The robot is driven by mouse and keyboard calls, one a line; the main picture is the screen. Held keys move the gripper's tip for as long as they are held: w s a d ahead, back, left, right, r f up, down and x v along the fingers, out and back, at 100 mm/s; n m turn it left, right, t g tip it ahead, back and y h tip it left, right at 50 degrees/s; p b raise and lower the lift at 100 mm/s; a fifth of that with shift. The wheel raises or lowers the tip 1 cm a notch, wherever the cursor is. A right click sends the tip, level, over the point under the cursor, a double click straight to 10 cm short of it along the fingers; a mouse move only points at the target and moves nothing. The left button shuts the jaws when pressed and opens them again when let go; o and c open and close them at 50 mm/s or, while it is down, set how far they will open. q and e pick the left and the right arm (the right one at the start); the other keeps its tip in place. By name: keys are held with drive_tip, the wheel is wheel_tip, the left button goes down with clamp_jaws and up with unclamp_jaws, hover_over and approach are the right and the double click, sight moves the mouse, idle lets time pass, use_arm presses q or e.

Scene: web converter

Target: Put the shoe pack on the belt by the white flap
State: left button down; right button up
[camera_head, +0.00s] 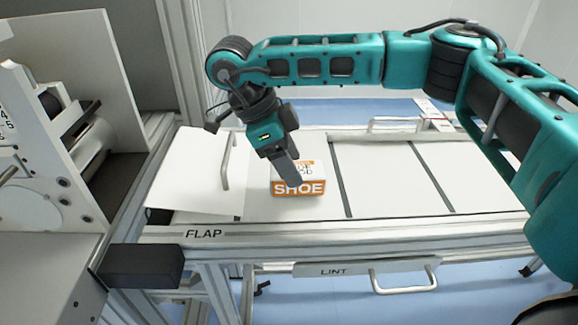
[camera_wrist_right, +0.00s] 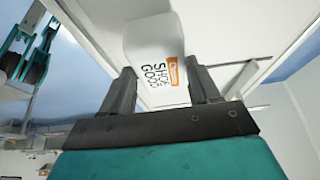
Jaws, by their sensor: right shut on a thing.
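The shoe pack (camera_head: 298,188) is a small white and orange box marked SHOE. It sits on or just above the white belt (camera_head: 385,180), a little right of the white flap (camera_head: 185,175); I cannot tell if it touches the belt. My right gripper (camera_head: 292,172) reaches down from above and is shut on the pack. In the right wrist view the pack (camera_wrist_right: 154,42) shows between the two fingers of the right gripper (camera_wrist_right: 165,85). The flap is a tilted white panel with an upright handle. My left gripper is not in view.
A front rail labelled FLAP (camera_head: 204,233) runs along the belt, with a dark block (camera_head: 140,265) at its left end. A LINT drawer (camera_head: 360,268) with a handle hangs below. A white machine (camera_head: 45,150) stands at the left. The belt to the right is clear.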

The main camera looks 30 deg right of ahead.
drive_tip(key=shift+f, duration=0.65)
drive_tip(key=shift+f, duration=0.15)
drive_tip(key=o, duration=1.2)
drive_tip(key=shift+c, duration=0.2)
